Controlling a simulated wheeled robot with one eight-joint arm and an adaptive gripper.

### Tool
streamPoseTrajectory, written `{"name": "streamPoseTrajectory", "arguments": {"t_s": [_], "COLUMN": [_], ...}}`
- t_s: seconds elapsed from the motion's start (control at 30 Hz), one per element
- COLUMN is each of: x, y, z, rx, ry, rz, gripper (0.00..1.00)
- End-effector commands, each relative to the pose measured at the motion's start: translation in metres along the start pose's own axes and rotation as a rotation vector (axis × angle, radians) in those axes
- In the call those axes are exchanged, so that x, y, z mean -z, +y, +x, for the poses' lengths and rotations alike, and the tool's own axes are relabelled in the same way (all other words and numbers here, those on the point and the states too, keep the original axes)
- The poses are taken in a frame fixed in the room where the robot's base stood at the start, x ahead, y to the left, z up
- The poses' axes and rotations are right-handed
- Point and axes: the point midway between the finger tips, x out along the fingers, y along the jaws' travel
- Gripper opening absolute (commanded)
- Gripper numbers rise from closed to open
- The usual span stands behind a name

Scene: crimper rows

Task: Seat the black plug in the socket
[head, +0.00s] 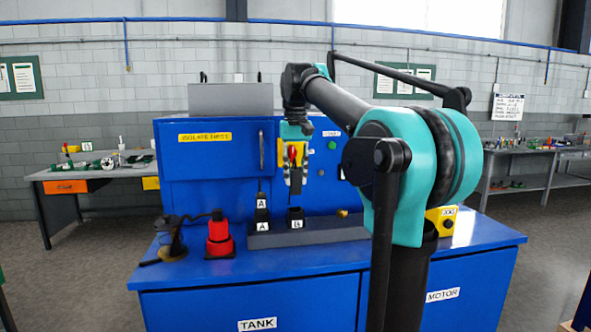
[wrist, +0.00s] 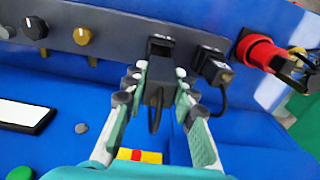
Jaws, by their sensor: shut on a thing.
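My gripper (head: 296,188) is above the socket marked B (head: 296,222) on the blue bench, its two fingers pointing down. In the wrist view my gripper (wrist: 152,90) is shut on the black plug (wrist: 158,88), with a dark cable loop hanging from it. The socket (wrist: 161,43) lies just past the plug's end, roughly in line with it, its dark mouth partly showing. Whether the plug's end touches the socket cannot be told.
Beside it another black plug marked A (head: 262,203) stands in the socket marked A; it also shows in the wrist view (wrist: 215,70). Behind my gripper is the blue panel with a red-and-yellow switch (head: 292,152).

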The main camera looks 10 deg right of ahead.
Motion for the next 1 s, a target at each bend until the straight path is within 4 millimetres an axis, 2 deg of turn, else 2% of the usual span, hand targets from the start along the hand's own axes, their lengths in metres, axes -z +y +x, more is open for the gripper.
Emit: {"name": "streamPoseTrajectory", "arguments": {"t_s": [0.4,1.0], "x": [0.000,0.000], "y": [0.000,0.000], "z": [0.032,0.037], "rx": [0.000,0.000], "ry": [0.000,0.000], "rz": [0.000,0.000], "gripper": [0.00,0.00]}}
